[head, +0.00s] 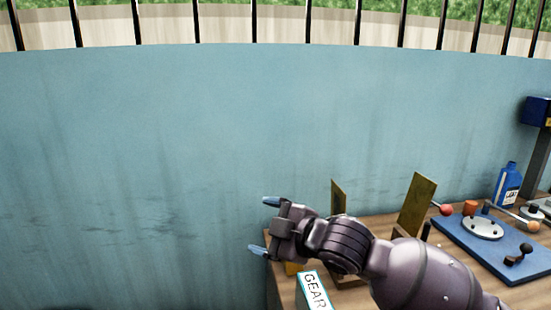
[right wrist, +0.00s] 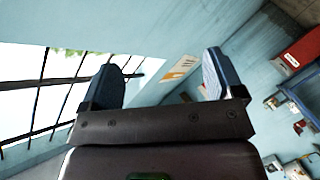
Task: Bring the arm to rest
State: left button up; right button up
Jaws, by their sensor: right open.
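My right gripper (head: 264,226) is in the lower middle of the head view, its fingertips pointing left over the left end of the wooden bench (head: 368,222). Its two blue-tipped fingers are spread apart with nothing between them. In the right wrist view the same open gripper (right wrist: 163,80) faces a blue wall, with barred windows to the left. My right arm reaches in from the bottom right of the head view and hides part of the bench. My left gripper does not show in either view.
On the bench stand a GEAR sign (head: 315,290), two upright brownish-yellow plates (head: 417,203), a blue board with levers (head: 470,250) and a blue bottle (head: 508,185). A blue wall (head: 150,150) runs behind. The space left of the gripper is free.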

jog(key=s+d+f+m+t+h, duration=0.2)
jog(key=d+f+m+t+h, duration=0.15)
jog(key=d+f+m, duration=0.5)
jog(key=s+d+f+m+t+h, duration=0.35)
jog(key=d+f+m, duration=0.25)
jog(key=d+f, duration=0.55)
jog(key=s+d+f+m+g+h, duration=0.2)
jog(key=s+d+f, duration=0.2)
jog(key=s+f, duration=0.4)
jog(key=s+d+f+m+g+h, duration=0.2)
jog(key=s+d+f, duration=0.3)
jog(key=s+f, duration=0.4)
jog(key=shift+s+d+g+h, duration=0.15)
jog(key=shift+s+g+h, duration=0.35)
jog(key=shift+s, duration=0.5)
jog(key=shift+m, duration=0.25)
